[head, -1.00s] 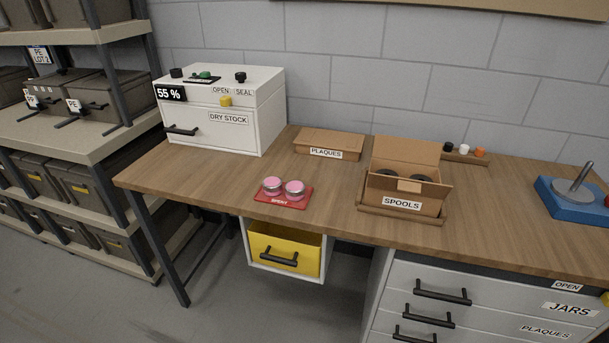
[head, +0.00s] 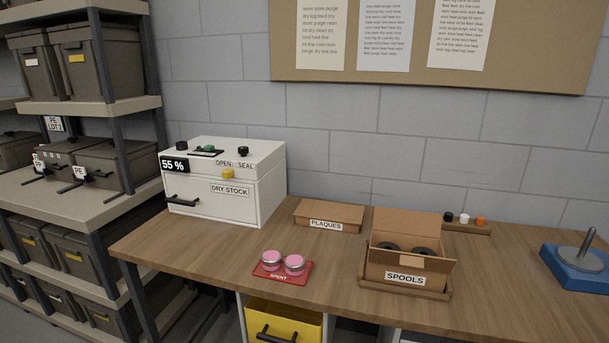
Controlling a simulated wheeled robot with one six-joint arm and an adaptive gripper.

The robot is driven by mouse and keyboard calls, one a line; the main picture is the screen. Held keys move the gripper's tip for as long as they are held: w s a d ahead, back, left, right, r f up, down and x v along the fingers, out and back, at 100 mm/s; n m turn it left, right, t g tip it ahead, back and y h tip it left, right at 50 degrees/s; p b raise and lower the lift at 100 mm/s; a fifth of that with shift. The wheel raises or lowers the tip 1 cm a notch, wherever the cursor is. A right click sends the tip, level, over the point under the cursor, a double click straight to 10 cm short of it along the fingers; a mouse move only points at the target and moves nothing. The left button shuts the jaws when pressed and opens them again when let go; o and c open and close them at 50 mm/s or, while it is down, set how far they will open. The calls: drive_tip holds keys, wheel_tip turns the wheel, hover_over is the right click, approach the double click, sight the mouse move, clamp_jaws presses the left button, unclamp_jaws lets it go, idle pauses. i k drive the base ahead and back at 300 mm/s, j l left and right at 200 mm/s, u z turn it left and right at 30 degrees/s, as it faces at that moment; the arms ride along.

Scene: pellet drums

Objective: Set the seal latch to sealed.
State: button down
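The white dry stock box (head: 240,199) stands at the back left of the wooden bench. A yellow latch (head: 228,174) sits on its front near the top edge, below the OPEN and SEAL labels (head: 234,164). The latch appears nearer the OPEN word, left of SEAL; its exact setting is hard to tell at this size. A display (head: 174,164) on the box reads 55 %. A black handle (head: 181,201) is on the front. My gripper is not in view.
On the bench (head: 200,258) are a red SPENT tray (head: 277,277) with two pink-topped jars, a PLAQUES box (head: 329,214), an open SPOOLS box (head: 407,267) and a blue device (head: 577,267). Shelving (head: 75,193) stands left. A yellow drawer (head: 284,322) is below.

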sight(227, 174)
drive_tip(key=i+j+u, duration=0.15)
drive_tip(key=u, duration=0.25)
drive_tip(key=i+u, duration=0.15)
drive_tip(key=u, duration=0.3)
drive_tip(key=i+u, duration=0.35)
drive_tip(key=i, duration=1.05)
